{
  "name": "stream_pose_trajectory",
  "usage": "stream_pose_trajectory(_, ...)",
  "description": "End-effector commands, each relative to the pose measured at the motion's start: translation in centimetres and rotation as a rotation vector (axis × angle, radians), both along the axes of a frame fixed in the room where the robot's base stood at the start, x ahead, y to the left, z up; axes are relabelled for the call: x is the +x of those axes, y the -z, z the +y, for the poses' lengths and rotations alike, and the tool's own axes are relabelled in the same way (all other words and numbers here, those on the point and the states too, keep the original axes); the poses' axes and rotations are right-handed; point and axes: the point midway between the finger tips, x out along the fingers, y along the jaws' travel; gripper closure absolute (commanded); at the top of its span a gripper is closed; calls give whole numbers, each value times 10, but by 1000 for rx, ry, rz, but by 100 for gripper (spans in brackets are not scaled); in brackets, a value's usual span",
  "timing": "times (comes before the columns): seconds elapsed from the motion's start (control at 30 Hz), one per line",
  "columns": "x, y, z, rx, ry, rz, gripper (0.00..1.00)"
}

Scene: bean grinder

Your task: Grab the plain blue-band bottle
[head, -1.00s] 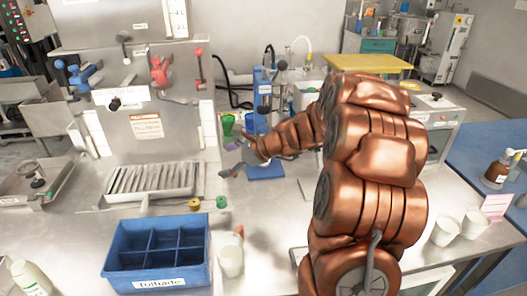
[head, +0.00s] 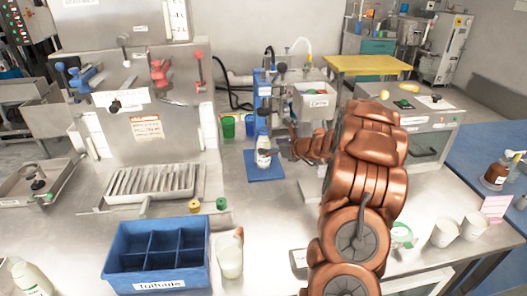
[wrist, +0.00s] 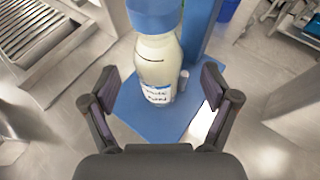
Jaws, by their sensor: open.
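A pale bottle (head: 263,155) with a white label edged in blue stands upright on a blue plate (head: 262,176) at the foot of a blue stand. In the wrist view the bottle (wrist: 158,66) is upper centre, with a blue part over its top. My gripper (wrist: 158,88) is open and empty. Its fingers are spread to the left and right of the lower bottle, apart from it, and the bottle stands ahead of the palm. In the head view my wrist is just right of the bottle, and the fingers are hard to make out.
Another pale bottle (head: 32,278) is at the lower left edge. A grey machine (head: 425,125) is right of my arm.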

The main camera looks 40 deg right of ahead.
Motion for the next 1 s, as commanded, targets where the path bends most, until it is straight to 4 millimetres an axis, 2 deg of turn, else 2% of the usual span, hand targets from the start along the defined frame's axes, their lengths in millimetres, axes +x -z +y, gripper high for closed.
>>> stream_pose_trajectory(0.3, 32, 11, 8, -2, -2, 2, 14)
stream_pose_trajectory(0.67, 38, 13, 9, -2, -1, 0, 14)
stream_pose_trajectory(1.0, 37, 13, 10, -2, -2, 1, 49)
